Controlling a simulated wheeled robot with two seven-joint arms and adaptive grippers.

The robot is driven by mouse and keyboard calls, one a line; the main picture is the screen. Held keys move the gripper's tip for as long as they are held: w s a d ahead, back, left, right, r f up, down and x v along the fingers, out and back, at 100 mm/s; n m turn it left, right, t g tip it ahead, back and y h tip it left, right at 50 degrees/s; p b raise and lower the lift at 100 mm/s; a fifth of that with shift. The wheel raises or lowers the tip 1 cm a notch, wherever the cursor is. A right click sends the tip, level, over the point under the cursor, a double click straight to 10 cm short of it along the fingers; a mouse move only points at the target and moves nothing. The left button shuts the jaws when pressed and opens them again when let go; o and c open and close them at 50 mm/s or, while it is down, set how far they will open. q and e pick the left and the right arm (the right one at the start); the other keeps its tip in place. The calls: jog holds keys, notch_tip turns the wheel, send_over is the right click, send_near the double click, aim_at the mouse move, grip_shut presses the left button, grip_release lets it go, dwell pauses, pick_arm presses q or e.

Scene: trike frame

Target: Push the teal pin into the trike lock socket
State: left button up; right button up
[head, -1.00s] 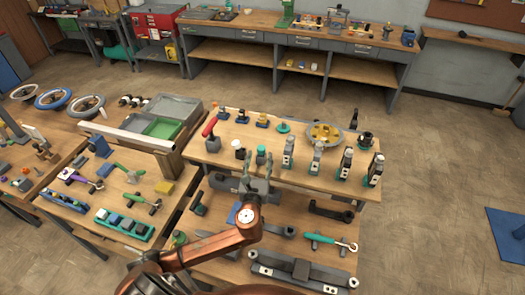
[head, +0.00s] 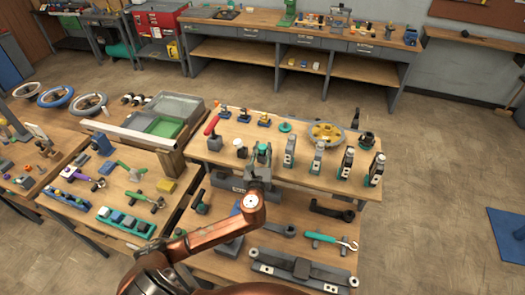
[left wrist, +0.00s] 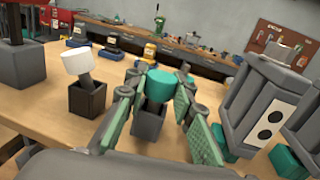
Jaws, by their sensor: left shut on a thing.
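The teal pin (left wrist: 168,82) has a wide teal head and a grey shaft. It stands in a small dark grey block (left wrist: 149,123) on the wooden bench top. My left gripper (left wrist: 158,92) is shut on the pin, with a green-padded finger on each side of the head. In the head view the left gripper (head: 262,155) is at the front edge of the middle bench, and it mostly hides the pin. I cannot make out the lock socket for certain. My right gripper is not in view.
A white-headed pin (left wrist: 76,63) leans in a black block just left of the gripper. Tall grey clamp-like units (head: 289,150) stand close on the right. A red-handled tool (head: 212,131) is at the left.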

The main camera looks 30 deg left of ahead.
aim_at(263, 147)
pick_arm(q)
grip_shut()
jog(key=shift+r, duration=0.45)
notch_tip(263, 147, up, 2)
jog(key=shift+r, duration=0.1)
jog(key=s+r+p, duration=0.1)
jog(key=s+r, duration=0.9)
jog(key=s, duration=0.4)
jog(key=shift+d, duration=0.4)
jog(key=shift+r+p, duration=0.1)
jog(key=shift+p, duration=0.3)
jog(key=shift+r+p, duration=2.65)
jog(key=shift+p, duration=0.6)
